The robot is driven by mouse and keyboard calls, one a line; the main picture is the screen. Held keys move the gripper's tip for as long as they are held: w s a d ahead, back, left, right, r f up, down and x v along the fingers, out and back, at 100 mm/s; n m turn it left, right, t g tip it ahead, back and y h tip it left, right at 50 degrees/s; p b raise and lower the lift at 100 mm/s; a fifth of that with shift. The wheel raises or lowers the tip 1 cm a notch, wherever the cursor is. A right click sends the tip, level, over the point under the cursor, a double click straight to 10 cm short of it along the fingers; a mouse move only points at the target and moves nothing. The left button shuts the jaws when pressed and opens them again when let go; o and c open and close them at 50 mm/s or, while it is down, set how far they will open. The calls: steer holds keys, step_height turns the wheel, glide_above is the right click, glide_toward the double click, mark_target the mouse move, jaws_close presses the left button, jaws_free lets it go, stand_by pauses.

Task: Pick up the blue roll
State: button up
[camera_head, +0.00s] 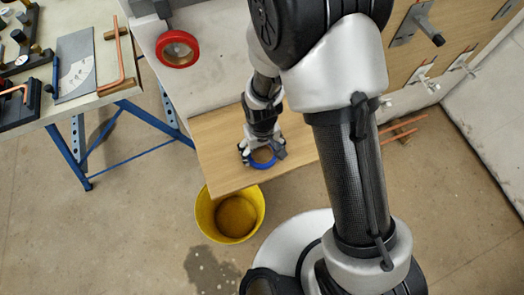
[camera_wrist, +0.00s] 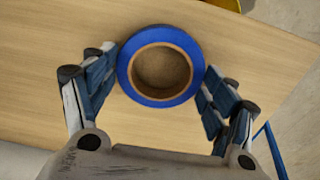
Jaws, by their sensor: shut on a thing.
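The blue roll (camera_head: 262,166) is a blue tape ring with a brown cardboard core, at the wooden surface (camera_head: 222,150). In the wrist view the blue roll (camera_wrist: 160,34) is between the two fingers, its round face toward the camera. My gripper (camera_head: 263,157) is shut on it from both sides, as the wrist view of my gripper (camera_wrist: 162,77) shows. Whether the roll still touches the wood or is slightly above it, I cannot tell.
A yellow bucket (camera_head: 206,222) stands on the floor just below the wood's front edge. A red roll (camera_head: 162,55) lies on the grey surface behind. A blue-legged table (camera_head: 104,82) with tools and copper pipes is at left. Open floor lies at lower left.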

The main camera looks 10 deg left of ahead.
step_height(320, 180, up, 20)
steer(key=p, duration=0.6)
